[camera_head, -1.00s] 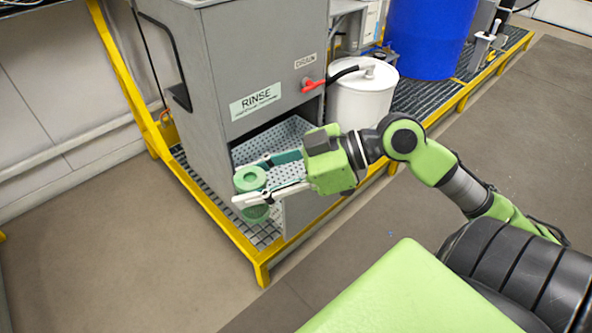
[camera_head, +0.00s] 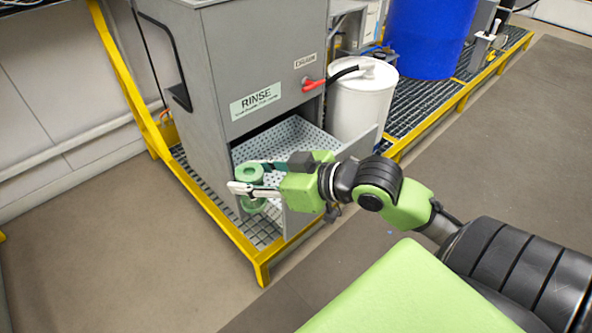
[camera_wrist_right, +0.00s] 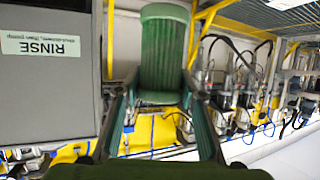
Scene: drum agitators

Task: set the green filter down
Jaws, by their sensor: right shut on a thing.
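The green filter (camera_head: 249,174) is a ribbed green cylinder with a hollow top. My right gripper (camera_head: 252,178) is shut on it, and it stands about upright at the front left of the rinse cabinet's open tray. In the right wrist view the filter (camera_wrist_right: 164,50) fills the space between the two fingers (camera_wrist_right: 165,95). The fingers hide its middle in the head view. I cannot tell whether its lower end touches anything. The left gripper is in neither view.
The grey rinse cabinet (camera_head: 232,60) has a perforated tray (camera_head: 290,137) in its lower opening. A white drum (camera_head: 360,105) and a blue barrel (camera_head: 425,38) stand to the right. A yellow-edged grating (camera_head: 215,205) runs under the cabinet. Open floor lies in front.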

